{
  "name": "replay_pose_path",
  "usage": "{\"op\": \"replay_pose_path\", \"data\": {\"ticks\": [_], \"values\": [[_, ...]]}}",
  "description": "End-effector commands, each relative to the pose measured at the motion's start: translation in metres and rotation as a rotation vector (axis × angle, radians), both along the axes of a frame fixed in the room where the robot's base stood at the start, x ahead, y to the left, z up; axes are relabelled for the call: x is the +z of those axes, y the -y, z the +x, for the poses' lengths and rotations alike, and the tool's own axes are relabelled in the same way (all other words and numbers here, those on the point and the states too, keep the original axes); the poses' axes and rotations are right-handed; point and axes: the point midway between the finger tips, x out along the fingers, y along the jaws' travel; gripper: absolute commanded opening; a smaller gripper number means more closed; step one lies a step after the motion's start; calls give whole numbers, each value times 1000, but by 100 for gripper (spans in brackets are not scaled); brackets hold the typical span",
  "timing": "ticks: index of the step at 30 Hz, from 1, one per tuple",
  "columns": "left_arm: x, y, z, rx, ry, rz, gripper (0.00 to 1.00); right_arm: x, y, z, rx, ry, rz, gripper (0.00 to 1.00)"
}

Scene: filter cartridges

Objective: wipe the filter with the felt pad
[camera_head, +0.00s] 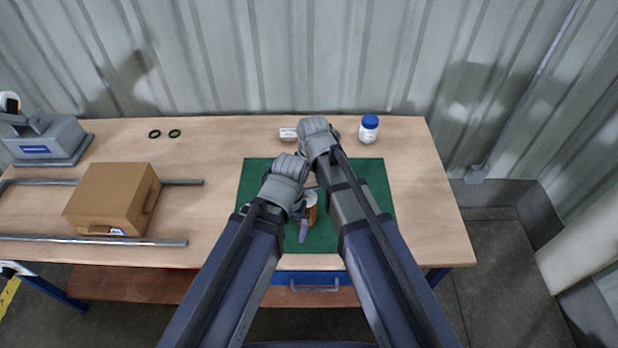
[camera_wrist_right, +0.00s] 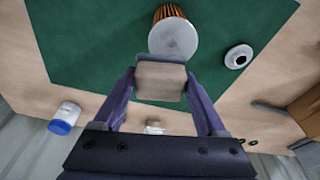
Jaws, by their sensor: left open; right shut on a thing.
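The filter (camera_head: 310,204), with orange pleats and a pale end cap, is on the green mat (camera_head: 372,200), partly hidden by my arms. In the right wrist view its round grey cap (camera_wrist_right: 174,40) faces the camera. My right gripper (camera_wrist_right: 160,85) is shut on the felt pad (camera_wrist_right: 160,78), a beige-grey block. The pad's edge overlaps the edge of the cap in that view; I cannot tell if they touch. My right fingers are hidden behind the arm in the head view. My left gripper (camera_head: 300,222) is open, its purple finger close beside the filter.
A white ring-shaped part (camera_wrist_right: 238,56) lies at the mat's edge. A cardboard box (camera_head: 112,198), metal rails and two black rings are left. The table's right side is clear.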

Motion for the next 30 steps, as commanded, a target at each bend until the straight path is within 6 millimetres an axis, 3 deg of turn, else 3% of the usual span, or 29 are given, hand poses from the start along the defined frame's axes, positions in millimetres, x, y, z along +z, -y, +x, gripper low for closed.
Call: {"op": "replay_pose_path", "data": {"ticks": [30], "values": [[-18, 0, 0, 0, 0, 0, 100, -18, 0, 0, 0, 0, 0, 22]]}}
